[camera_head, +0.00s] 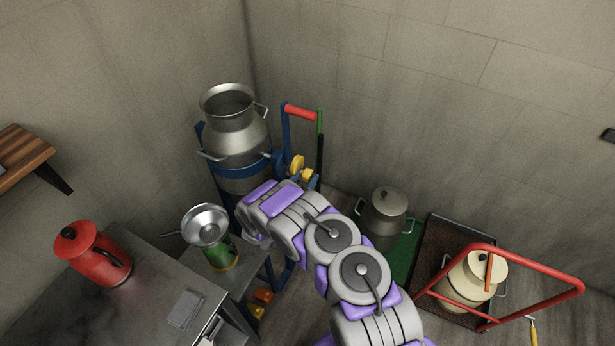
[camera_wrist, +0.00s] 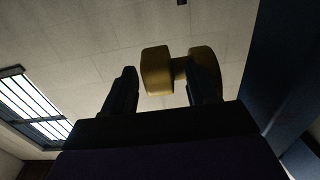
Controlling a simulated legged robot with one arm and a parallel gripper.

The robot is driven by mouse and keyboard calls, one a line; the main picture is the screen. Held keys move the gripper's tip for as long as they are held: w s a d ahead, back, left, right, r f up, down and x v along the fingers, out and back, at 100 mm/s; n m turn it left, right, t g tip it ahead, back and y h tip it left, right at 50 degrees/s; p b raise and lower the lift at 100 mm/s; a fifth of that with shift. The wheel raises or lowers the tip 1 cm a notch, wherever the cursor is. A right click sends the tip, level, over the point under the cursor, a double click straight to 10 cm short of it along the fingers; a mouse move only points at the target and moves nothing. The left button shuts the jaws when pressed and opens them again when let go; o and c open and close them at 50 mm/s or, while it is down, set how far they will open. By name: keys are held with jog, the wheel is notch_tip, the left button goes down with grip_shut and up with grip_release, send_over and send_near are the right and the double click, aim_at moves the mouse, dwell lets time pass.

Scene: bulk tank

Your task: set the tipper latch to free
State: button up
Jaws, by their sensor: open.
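The tipper is a blue frame (camera_head: 243,171) by the back corner. It cradles a large open steel can (camera_head: 234,125) that stands nearly upright. A yellow, knob-like part (camera_head: 297,165), apparently the latch, sits on the frame's right side below the red handle (camera_head: 299,112). My gripper (camera_wrist: 164,88) points up at this yellow part (camera_wrist: 157,71) in the wrist view. The jaws are open. The left finger is apart from it; the right finger overlaps its right end, and contact cannot be told. In the head view my arm hides the gripper.
A steel bench (camera_head: 150,290) with a red jug (camera_head: 92,255) is at lower left. A funnel (camera_head: 205,225) sits over a green container beside the tipper. A lidded can (camera_head: 384,213) and a red-handled cart (camera_head: 483,249) stand to the right. Walls close in behind.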

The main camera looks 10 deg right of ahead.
jog(key=shift+x, duration=0.9)
jog(key=c, duration=1)
jog(key=shift+o, duration=0.2)
jog(key=shift+a+r+g+p, duration=0.1)
jog(key=shift+r+g+p, duration=0.2)
jog(key=shift+p, duration=0.2)
jog(key=shift+g+y+p, duration=0.4)
jog(key=shift+y+p, duration=0.1)
jog(key=shift+p, duration=0.5)
jog(key=shift+f+g+y+p, duration=0.3)
jog(key=shift+g+y+p, duration=0.1)
jog(key=shift+g+p, duration=0.2)
jog(key=o, duration=1)
jog(key=shift+w, duration=0.1)
jog(key=shift+c, duration=0.2)
